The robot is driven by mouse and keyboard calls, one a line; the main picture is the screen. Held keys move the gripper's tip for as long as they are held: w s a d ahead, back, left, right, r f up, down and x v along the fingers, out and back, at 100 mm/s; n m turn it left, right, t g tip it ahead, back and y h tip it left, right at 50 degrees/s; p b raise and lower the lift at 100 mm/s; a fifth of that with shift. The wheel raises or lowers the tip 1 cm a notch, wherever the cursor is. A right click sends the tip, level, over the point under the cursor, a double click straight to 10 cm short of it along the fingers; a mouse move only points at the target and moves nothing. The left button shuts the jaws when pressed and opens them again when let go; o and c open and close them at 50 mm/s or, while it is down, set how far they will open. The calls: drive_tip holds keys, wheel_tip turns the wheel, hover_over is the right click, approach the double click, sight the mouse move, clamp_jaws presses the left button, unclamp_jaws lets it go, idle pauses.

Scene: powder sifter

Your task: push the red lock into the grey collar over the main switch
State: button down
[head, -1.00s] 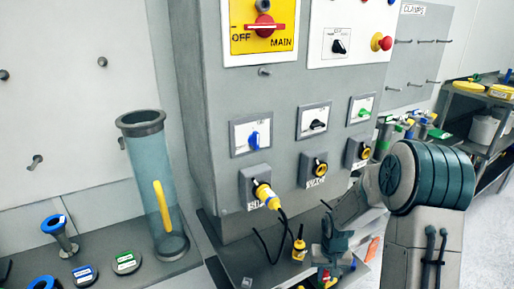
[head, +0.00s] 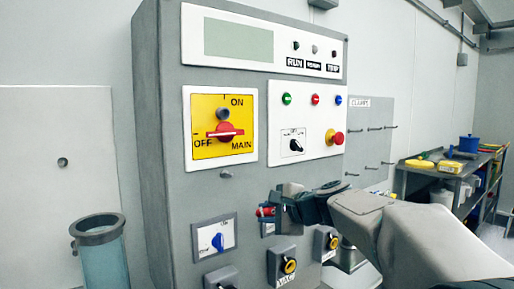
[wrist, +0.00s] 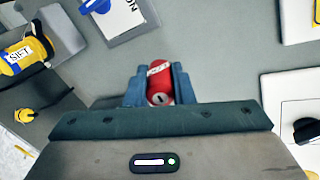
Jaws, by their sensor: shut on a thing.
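The main switch (head: 225,132) is a red handle on a yellow plate marked ON, OFF and MAIN, high on the grey cabinet. The handle lies level, towards OFF. The grey collar (head: 223,114) is a small round ring just above the handle. My gripper (head: 268,211) is below and to the right of the switch, in front of the cabinet. It is shut on the red lock (wrist: 160,82), which shows between the blue fingers in the wrist view with a white label and a dark keyhole. The lock is apart from the collar.
A grey peg (head: 226,174) sticks out below the switch plate. The white panel with the red stop button (head: 338,138) is to the right. A blue knob (head: 218,241) and yellow sockets (head: 288,265) are lower. A yellow plug (wrist: 22,57) shows in the wrist view.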

drive_tip(key=s+a+r+t+y, duration=0.1)
drive_tip(key=s+r, duration=0.2)
drive_tip(key=r, duration=0.5)
drive_tip(key=s+a+r+m+t, duration=0.15)
drive_tip(key=s+r, duration=0.25)
drive_tip(key=r, duration=0.4)
drive_tip(key=s+a+r+n+t+y, duration=0.1)
drive_tip(key=s+r+t, duration=0.15)
drive_tip(key=r, duration=0.55)
drive_tip(key=p+x, duration=0.2)
drive_tip(key=x, duration=0.4)
drive_tip(key=shift+w+f+g, duration=0.2)
drive_tip(key=shift+w+g, duration=0.1)
drive_tip(key=shift+s+a, duration=0.1)
drive_tip(key=shift+a, duration=0.15)
drive_tip(key=shift+x, duration=0.8)
drive_tip(key=c, duration=1.2)
unclamp_jaws()
drive_tip(key=shift+o, duration=0.2)
drive_tip(key=shift+d+m, duration=0.1)
drive_tip(key=shift+m, duration=0.15)
